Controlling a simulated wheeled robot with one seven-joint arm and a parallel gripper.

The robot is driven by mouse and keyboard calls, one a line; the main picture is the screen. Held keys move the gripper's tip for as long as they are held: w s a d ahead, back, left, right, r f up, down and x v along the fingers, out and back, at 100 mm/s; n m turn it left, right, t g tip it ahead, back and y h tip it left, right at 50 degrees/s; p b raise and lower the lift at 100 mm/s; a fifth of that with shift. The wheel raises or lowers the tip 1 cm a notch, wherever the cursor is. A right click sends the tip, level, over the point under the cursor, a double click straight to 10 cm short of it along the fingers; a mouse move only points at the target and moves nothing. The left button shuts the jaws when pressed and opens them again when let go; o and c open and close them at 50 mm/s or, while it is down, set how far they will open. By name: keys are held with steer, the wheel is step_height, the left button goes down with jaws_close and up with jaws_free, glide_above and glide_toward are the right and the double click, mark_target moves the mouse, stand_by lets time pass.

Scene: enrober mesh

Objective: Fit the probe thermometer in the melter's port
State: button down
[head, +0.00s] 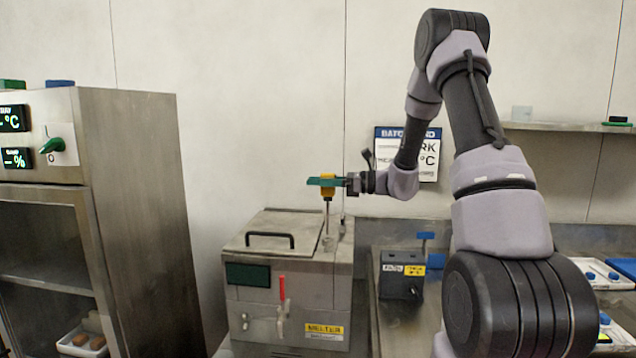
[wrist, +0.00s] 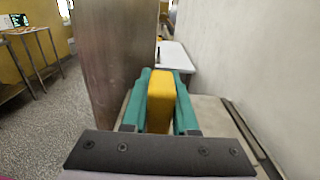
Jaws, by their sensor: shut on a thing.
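My gripper (head: 318,181) has teal fingers and is shut on the yellow probe thermometer (head: 328,193), above the rear right of the melter. In the wrist view, the yellow body of the thermometer (wrist: 160,98) sits between both fingers (wrist: 161,78). The thermometer's thin stem points down, close to upright, toward the top of the melter (head: 297,300). The melter is a steel box with a black-handled lid, a red lever and a yellow label. A small upright fitting (head: 328,243), perhaps the port, shows below the stem. I cannot tell whether the tip is inside it.
A tall steel cabinet (head: 140,210) with a green knob stands left of the melter. A dark box (head: 401,277) with labels stands on the counter to the right, by a blue-topped item (head: 425,237). A sign (head: 390,145) hangs on the wall behind my arm.

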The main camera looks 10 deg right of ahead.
step_height(320, 180, down, 12)
steer(key=shift+r, duration=0.15)
stand_by(4.5)
steer(key=c, duration=0.6)
jaws_free()
steer(key=v, duration=1)
steer(key=shift+d, duration=0.4)
steer(key=shift+s+r, duration=0.1)
